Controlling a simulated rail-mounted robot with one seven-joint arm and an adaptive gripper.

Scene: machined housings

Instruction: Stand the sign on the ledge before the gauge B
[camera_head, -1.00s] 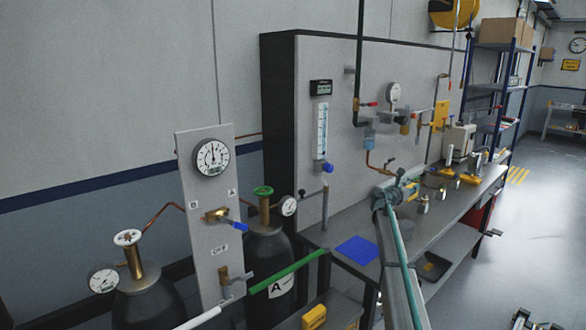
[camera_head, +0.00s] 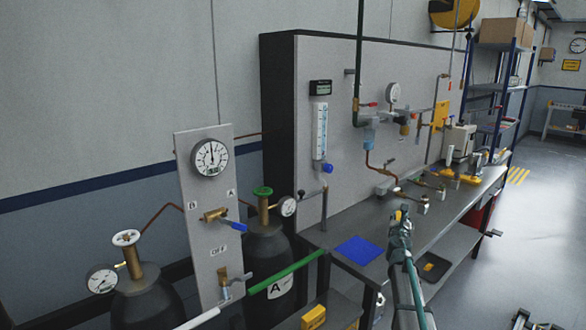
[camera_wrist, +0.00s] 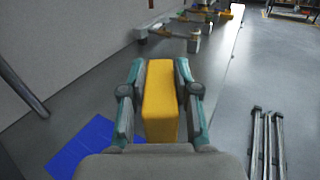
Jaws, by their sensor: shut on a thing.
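My gripper (camera_wrist: 158,100) is shut on a yellow block-like sign (camera_wrist: 160,100), which sits between its two fingers in the wrist view. In the head view my gripper (camera_head: 402,216) is above the grey bench, right of the blue square, and only a little yellow shows there. A round gauge (camera_head: 210,157) is on the upright grey panel at the left, with B and A labels below it. Another gauge (camera_head: 102,279) is by the left cylinder, one (camera_head: 287,206) by cylinder A, and one (camera_head: 393,92) on the back board. I cannot read which is gauge B.
The blue square (camera_head: 358,250) lies on the bench (camera_head: 335,232); it also shows in the wrist view (camera_wrist: 85,148). Valves and pipes stand along the back board. A yellow block (camera_head: 313,318) is low at the front. The bench around the blue square is clear.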

